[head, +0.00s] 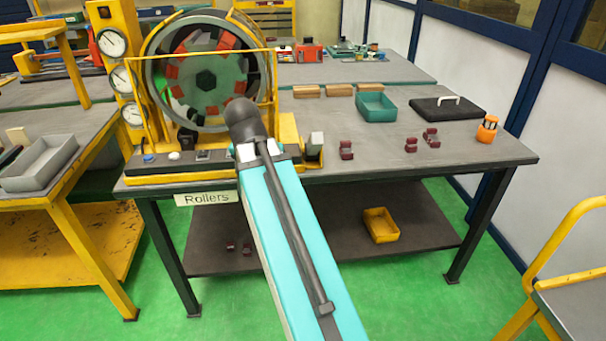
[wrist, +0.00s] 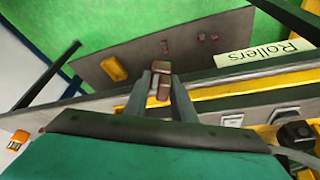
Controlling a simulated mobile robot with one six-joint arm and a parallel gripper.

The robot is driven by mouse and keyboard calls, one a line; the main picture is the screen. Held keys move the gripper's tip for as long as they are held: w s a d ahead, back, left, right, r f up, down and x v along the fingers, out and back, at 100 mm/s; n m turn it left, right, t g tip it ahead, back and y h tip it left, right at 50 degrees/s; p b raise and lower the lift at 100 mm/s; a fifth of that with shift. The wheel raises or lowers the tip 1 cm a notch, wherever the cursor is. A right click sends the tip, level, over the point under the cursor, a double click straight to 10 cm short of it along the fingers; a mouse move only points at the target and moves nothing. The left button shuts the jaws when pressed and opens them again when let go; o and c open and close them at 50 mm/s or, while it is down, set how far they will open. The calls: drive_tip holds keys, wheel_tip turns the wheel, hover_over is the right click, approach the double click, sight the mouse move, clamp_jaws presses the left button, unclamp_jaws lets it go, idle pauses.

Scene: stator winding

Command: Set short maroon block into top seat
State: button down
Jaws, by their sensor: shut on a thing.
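A large round stator ring (head: 151,80) stands upright in its yellow frame in the head view, with several red blocks set around its inside. In the wrist view my gripper (wrist: 163,88) is shut on a short maroon block (wrist: 163,91), held between the two grey fingers above the bench's front edge. In the head view my arm covers the bench in front of the ring, and I cannot make out the gripper or the held block there.
Maroon blocks stand on the bench (head: 480,152) to the right, such as one near the frame (head: 346,150). A teal bin (head: 376,108), black case (head: 447,107) and orange item (head: 487,130) are farther right.

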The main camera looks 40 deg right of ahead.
drive_tip(key=w+a+n+t+y, duration=0.1)
drive_tip(key=w+a+n, duration=0.5)
drive_tip(key=a, duration=0.6)
drive_tip(key=w+a+n+t+y, duration=0.1)
drive_tip(key=w+a+n, duration=0.4)
drive_tip(key=a, duration=0.7)
drive_tip(key=shift+w+f+n+y, duration=0.15)
drive_tip(key=shift+w+n+y, duration=0.25)
drive_tip(key=shift+y, duration=0.5)
drive_tip(key=shift+s, duration=0.15)
